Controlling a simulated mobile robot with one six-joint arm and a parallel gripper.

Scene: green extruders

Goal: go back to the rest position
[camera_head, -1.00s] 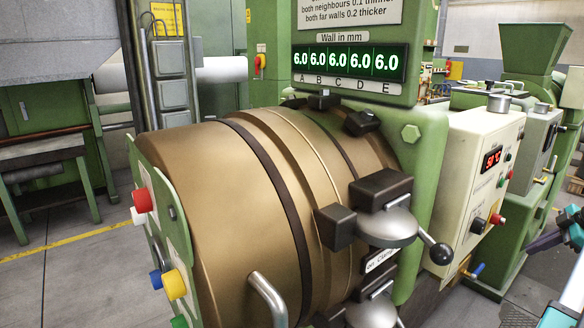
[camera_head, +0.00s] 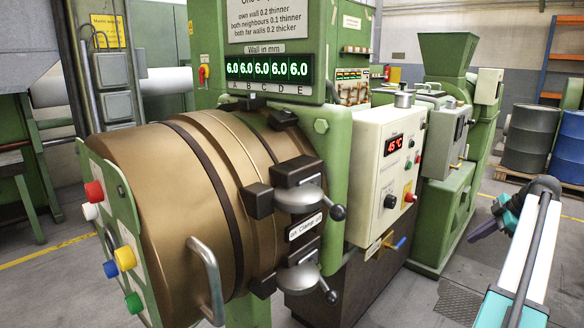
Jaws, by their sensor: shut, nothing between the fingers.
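My gripper (camera_head: 485,231) is at the right, at the end of my white and teal arm, its dark fingers pointing left and down. It is shut and holds nothing. It is over open floor, to the right of the green extruder (camera_head: 446,205), and appears apart from it. The bronze die barrel (camera_head: 165,190) is at the left, with two silver clamp levers (camera_head: 300,197) on its right side. The wall display (camera_head: 268,70) reads 6.0 for A to E.
A cream control box (camera_head: 378,170) reads 45 °C. Drums (camera_head: 530,138) stand on a pallet at the back right. Grey floor is open around the arm.

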